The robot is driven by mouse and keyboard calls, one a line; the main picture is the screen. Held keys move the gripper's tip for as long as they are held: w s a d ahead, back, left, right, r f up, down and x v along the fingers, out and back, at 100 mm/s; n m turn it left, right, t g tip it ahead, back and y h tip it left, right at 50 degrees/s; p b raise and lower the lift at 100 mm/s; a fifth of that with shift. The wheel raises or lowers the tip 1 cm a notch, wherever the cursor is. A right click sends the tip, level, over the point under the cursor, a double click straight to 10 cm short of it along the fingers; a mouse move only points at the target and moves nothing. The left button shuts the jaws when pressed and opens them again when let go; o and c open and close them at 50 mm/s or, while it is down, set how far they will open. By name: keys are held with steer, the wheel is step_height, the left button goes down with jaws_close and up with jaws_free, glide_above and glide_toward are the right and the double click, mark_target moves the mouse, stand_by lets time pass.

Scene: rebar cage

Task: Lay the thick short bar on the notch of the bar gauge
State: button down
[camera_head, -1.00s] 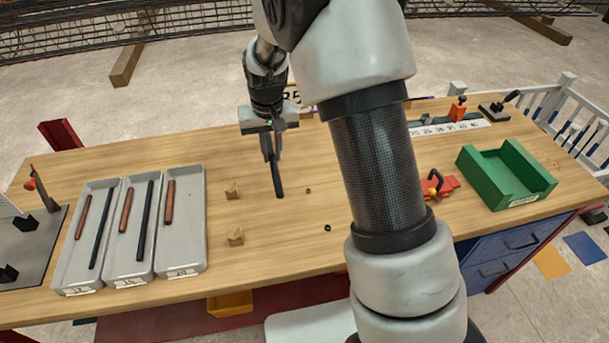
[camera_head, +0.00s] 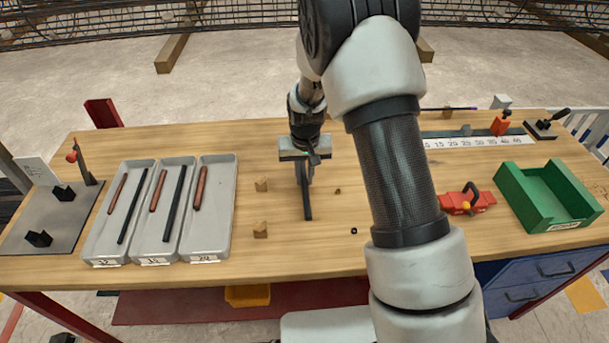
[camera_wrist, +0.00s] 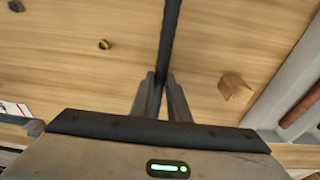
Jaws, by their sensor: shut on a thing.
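My gripper (camera_head: 304,172) is shut on a dark bar (camera_head: 308,208) over the middle of the table. In the wrist view the bar (camera_wrist: 170,35) runs away from between the fingers (camera_wrist: 160,98). I cannot tell whether its lower end touches the wood. A short, thick rust-brown bar (camera_head: 200,188) lies in the right-hand grey tray (camera_head: 216,235), left of my gripper. A numbered strip (camera_head: 480,142) with a grey block and a red stop lies at the back right, partly behind my arm; whether it is the bar gauge is unclear. No notch is clearly visible.
Two wooden blocks (camera_head: 261,185) stand between trays and gripper. Two other trays (camera_head: 165,235) hold rust and dark bars. A grey plate with black blocks (camera_head: 45,235) is at far left. Right of my arm are a red tool (camera_head: 467,200) and green holder (camera_head: 545,198).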

steer(key=shift+r, duration=0.15)
steer(key=c, duration=2.1)
jaws_free()
steer(key=shift+f, duration=0.3)
steer(key=o, duration=0.4)
steer(key=shift+r, duration=0.1)
steer(key=shift+r, duration=0.1)
